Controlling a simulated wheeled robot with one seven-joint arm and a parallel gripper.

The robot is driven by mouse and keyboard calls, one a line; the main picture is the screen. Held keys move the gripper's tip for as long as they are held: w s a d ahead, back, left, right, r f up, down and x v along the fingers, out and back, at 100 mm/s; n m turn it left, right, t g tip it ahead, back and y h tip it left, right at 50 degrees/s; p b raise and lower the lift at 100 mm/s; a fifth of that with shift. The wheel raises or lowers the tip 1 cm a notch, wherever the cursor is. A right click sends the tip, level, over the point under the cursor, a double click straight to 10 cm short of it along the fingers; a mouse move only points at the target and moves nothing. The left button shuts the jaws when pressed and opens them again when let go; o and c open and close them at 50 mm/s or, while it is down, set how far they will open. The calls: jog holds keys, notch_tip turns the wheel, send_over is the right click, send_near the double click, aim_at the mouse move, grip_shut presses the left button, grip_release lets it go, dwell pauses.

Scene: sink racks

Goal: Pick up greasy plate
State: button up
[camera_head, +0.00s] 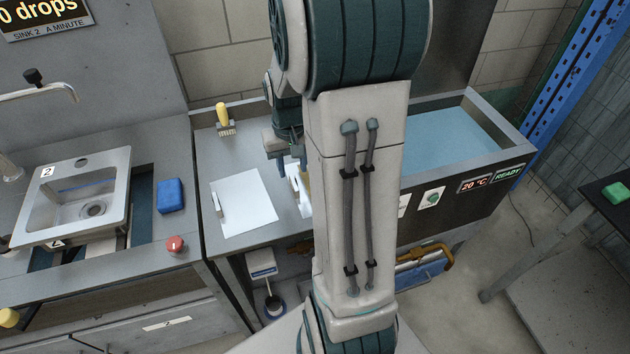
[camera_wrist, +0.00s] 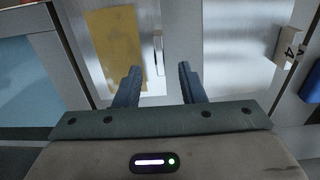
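The greasy plate is a pale flat plate with a yellow-brown film (camera_wrist: 115,50), at upper left of centre in the wrist view. A slim white handle (camera_wrist: 158,55) stands along its right edge there. In the head view the greasy plate (camera_head: 307,187) is mostly hidden behind my arm. My gripper (camera_wrist: 158,82) is open and empty. Its two fingers lie to either side of the handle's line, apart from it as far as I can tell. In the head view my gripper (camera_head: 289,160) is partly hidden and hangs over the bench by the plate.
A clean pale plate (camera_head: 247,200) with its own handle lies to the left. A yellow-handled brush (camera_head: 223,118) stands behind it. A blue block (camera_head: 170,195) and steel sink (camera_head: 85,205) are farther left. A water-filled basin (camera_head: 455,140) is at right.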

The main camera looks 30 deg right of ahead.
aim_at(293, 178)
jog(key=shift+w+f, duration=0.15)
jog(key=shift+f, duration=1.75)
grip_shut()
